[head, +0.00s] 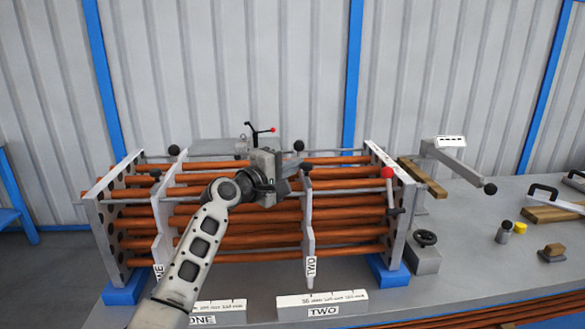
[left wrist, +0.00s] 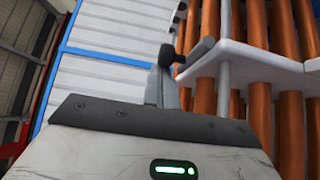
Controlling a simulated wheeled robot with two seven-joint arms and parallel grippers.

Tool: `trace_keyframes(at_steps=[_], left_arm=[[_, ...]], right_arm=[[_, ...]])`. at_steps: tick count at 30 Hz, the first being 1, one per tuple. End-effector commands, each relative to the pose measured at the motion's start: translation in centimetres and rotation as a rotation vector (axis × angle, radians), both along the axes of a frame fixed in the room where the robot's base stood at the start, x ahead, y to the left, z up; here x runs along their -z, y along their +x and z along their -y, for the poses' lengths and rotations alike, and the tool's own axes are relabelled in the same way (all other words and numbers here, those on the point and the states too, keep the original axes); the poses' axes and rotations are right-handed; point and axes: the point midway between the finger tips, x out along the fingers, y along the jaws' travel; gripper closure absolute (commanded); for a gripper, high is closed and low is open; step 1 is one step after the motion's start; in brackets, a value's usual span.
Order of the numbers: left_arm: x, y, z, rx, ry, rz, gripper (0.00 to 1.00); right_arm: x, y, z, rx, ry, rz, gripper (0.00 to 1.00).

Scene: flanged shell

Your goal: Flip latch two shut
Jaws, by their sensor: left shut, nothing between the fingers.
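The flanged shell is a bundle of copper-coloured tubes through pale plates. The plate labelled TWO (head: 308,235) stands mid-bundle, with a black knob (head: 299,146) at its top. I cannot tell surely which part is latch two. A red-balled lever (head: 388,190) stands upright at the right end plate (head: 398,230). My left gripper (head: 300,166) is shut and empty, above the tubes by the top of plate TWO, just below the black knob. Whether it touches is unclear. In the left wrist view, its fingers (left wrist: 163,80) are close to a white plate edge (left wrist: 225,55). My right gripper is out of view.
Blocks marked ONE (head: 218,312) and TWO (head: 322,303) stand in front. The right bench top is partly clear.

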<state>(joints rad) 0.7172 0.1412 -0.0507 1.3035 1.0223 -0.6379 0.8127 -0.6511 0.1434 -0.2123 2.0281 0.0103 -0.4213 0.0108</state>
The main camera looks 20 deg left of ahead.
Motion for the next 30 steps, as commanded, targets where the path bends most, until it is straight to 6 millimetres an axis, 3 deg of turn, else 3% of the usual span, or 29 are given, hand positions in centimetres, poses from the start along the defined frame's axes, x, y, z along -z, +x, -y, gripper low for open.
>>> trace_keyframes(at_steps=[7, 11, 21, 30], left_arm=[[0.4, 1.6, -3.9, -0.022, 0.001, 0.004, 1.0], [0.1, -0.4, -4.7, -0.02, 0.002, 0.003, 1.0], [0.1, -5.8, -7.4, -0.02, 0.002, 0.002, 1.0], [-0.1, -7.5, -8.2, -0.019, 0.0, 0.002, 1.0]], right_arm=[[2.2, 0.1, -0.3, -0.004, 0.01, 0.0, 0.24], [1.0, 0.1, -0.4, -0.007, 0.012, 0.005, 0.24], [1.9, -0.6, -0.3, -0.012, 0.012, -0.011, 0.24], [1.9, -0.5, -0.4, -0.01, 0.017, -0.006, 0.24]])
